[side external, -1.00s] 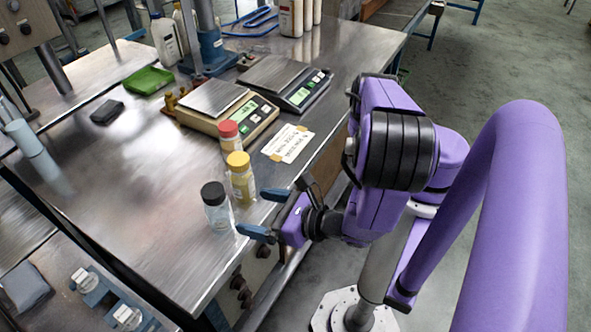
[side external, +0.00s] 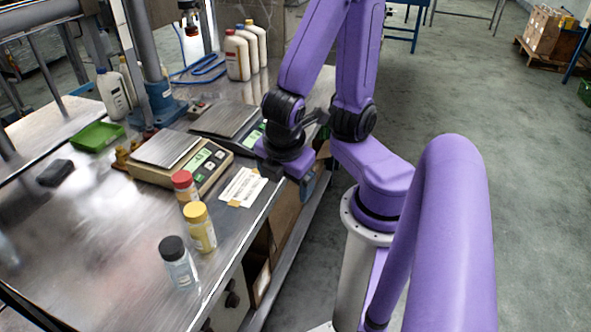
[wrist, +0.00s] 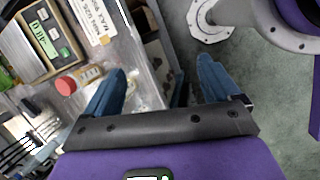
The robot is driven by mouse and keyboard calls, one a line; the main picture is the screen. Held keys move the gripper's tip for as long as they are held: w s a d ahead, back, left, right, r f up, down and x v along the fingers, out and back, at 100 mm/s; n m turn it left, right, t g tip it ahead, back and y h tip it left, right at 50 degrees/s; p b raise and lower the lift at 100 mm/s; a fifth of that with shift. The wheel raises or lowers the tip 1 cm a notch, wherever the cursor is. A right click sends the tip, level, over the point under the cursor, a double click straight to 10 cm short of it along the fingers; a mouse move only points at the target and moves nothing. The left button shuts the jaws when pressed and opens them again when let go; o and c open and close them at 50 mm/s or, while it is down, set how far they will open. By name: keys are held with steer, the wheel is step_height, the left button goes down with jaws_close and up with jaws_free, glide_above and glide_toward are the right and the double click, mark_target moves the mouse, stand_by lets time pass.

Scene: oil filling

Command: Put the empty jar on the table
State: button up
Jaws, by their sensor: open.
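A clear jar with a black lid (side external: 180,268) stands upright on the metal table (side external: 110,240), near its front edge. It looks empty, with a pale label. A yellow-lidded jar (side external: 201,232) with yellowish contents stands just behind it, and a red-lidded jar (side external: 186,190) behind that. My gripper (side external: 308,188) is at the table's right edge, apart from the jars and partly hidden by my wrist. In the wrist view my gripper (wrist: 160,65) is open with nothing between its blue fingers. The red lid (wrist: 66,85) shows left of the left finger there.
Two scales, one beige (side external: 170,155) and one dark (side external: 225,120), stand behind the jars. A paper label (side external: 243,187) lies flat near the edge. White bottles (side external: 245,52) stand at the back.

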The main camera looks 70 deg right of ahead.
steer(key=s+r+m+y, duration=0.1)
steer(key=y, duration=0.1)
steer(key=s+a+r+m+g+y, duration=0.1)
steer(key=r, duration=0.1)
steer(key=shift+s+r+m+y, duration=0.25)
steer(key=shift+m+y, duration=0.15)
